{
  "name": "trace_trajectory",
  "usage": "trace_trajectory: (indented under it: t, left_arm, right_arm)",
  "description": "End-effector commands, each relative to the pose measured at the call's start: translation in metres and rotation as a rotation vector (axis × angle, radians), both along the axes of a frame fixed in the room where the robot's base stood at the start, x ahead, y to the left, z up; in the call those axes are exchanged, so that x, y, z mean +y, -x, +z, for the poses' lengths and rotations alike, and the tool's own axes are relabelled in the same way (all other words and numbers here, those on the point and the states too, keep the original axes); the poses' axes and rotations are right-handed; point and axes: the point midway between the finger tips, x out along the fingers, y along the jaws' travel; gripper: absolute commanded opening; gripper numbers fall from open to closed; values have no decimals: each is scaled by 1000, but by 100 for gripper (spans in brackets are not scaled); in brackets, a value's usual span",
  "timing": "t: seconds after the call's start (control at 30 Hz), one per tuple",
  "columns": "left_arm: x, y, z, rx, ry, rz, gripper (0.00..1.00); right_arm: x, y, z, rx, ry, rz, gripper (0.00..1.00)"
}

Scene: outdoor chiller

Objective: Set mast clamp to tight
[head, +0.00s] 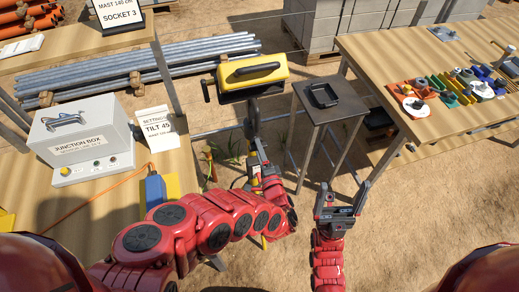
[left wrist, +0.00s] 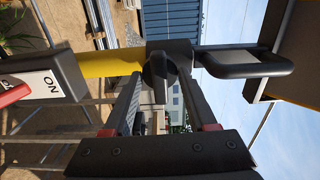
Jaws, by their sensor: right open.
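In the left wrist view a black knob (left wrist: 160,73), which looks like the mast clamp, sits on a dark block beside a yellow tube. Its raised grip lies between the fingers of my left gripper (left wrist: 161,88). The fingers are apart, with gaps beside the grip; I cannot tell whether the tips touch the knob. In the head view my left gripper (head: 257,158) is at the mast (head: 253,118), below the yellow lamp head (head: 252,76), and the knob is hidden. My right gripper (head: 340,203) is open and empty, over bare ground.
A grey switch box (left wrist: 42,84) with a red lever marked ON and a black handle (left wrist: 246,66) flank the knob. In the head view, a junction box (head: 80,135) is on the left table, a small stand (head: 330,105) is right of the mast, and a parts table (head: 375,55) is farther right.

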Motion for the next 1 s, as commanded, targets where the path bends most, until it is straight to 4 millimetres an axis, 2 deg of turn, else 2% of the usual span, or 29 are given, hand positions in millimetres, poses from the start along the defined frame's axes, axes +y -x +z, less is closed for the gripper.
trace_trajectory:
  t: [0.1,0.3,0.67,1.0]
  left_arm:
    - [0,0,0,1,1,-1,57]
    - [-1,0,-1,1,1,-2,87]
    - [-2,4,0,3,2,-2,87]
    - [-14,39,1,2,2,-3,87]
  right_arm:
    - [0,0,0,0,0,0,87]
    - [0,0,0,0,0,0,87]
    - [0,0,3,0,0,0,87]
    - [0,0,18,0,0,0,87]
